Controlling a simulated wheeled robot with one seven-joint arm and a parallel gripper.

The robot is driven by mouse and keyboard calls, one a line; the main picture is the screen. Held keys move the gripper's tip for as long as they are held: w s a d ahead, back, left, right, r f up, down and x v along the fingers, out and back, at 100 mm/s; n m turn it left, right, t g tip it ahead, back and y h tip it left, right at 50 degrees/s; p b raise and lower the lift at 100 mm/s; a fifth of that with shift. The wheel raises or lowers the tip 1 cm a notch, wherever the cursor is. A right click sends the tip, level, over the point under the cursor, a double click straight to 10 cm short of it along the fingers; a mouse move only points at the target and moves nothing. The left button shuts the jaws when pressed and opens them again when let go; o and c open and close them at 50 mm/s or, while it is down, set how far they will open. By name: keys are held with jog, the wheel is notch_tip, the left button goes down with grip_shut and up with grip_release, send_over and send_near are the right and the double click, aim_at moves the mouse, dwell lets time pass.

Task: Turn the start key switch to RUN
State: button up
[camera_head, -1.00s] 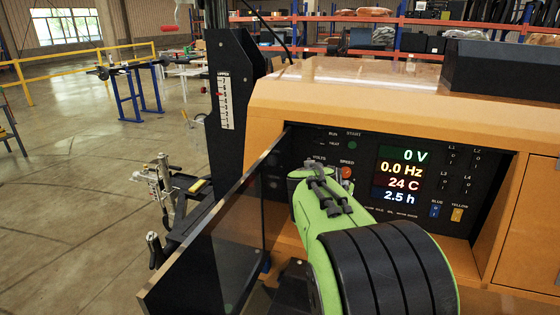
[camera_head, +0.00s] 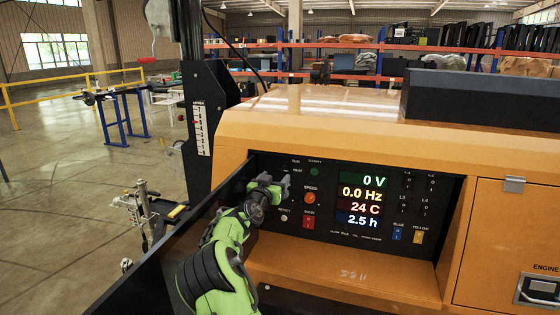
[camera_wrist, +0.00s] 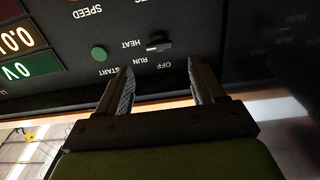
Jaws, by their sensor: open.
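The start key switch (camera_wrist: 160,45) shows in the wrist view as a small dark knob with a light face, among the labels OFF, RUN and HEAT. The picture there is upside down, and I cannot tell for sure which label the key points at. The green START button (camera_wrist: 99,54) is left of it; it also shows in the head view (camera_head: 314,170). My gripper (camera_wrist: 160,66) is open and empty, its fingertips apart and just short of the switch in the picture. In the head view my gripper (camera_head: 284,182) is at the panel's upper left and hides the switch.
A dark open door (camera_head: 165,255) stands left of my arm. The orange ledge (camera_head: 345,275) below is clear.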

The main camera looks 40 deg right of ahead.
aim_at(283, 169)
jog(key=p+x, duration=0.4)
jog(key=x, duration=0.1)
jog(key=shift+w+d+r+p, duration=0.1)
jog(key=shift+d+r+p, duration=0.1)
jog(key=shift+d+p, duration=0.15)
jog(key=shift+w+d+f, duration=0.2)
jog(key=shift+d+f, duration=0.05)
jog(key=shift+d, duration=0.1)
jog(key=c, duration=1.1)
jog(key=shift+o, duration=0.2)
